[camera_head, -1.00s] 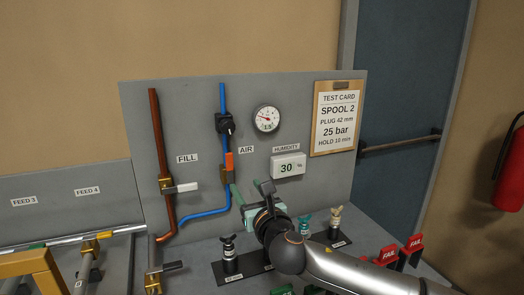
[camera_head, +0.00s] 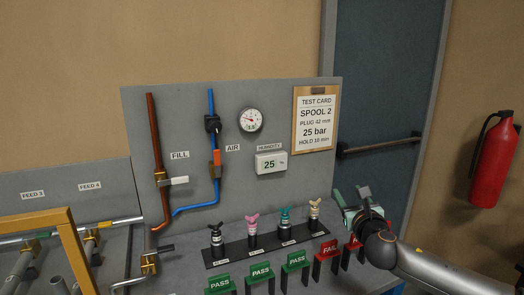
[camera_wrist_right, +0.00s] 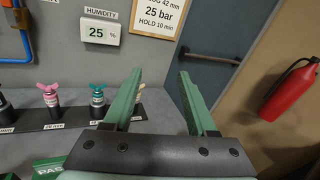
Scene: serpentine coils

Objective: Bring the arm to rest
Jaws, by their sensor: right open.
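My right arm (camera_head: 430,268) comes in from the lower right of the head view. Its right gripper (camera_head: 350,200) is raised at the right end of the grey panel, clear of the plugs and tags. In the right wrist view the two green fingers (camera_wrist_right: 160,98) stand wide apart with nothing between them. My left gripper is not in view.
Several plugs stand on a black rack (camera_head: 262,245). Green PASS tags (camera_head: 260,273) and a red FAIL tag (camera_head: 326,251) stand in front. The back panel carries a gauge (camera_head: 250,120), a humidity display (camera_head: 271,162) and a test card (camera_head: 316,118). A fire extinguisher (camera_head: 494,160) hangs at the right.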

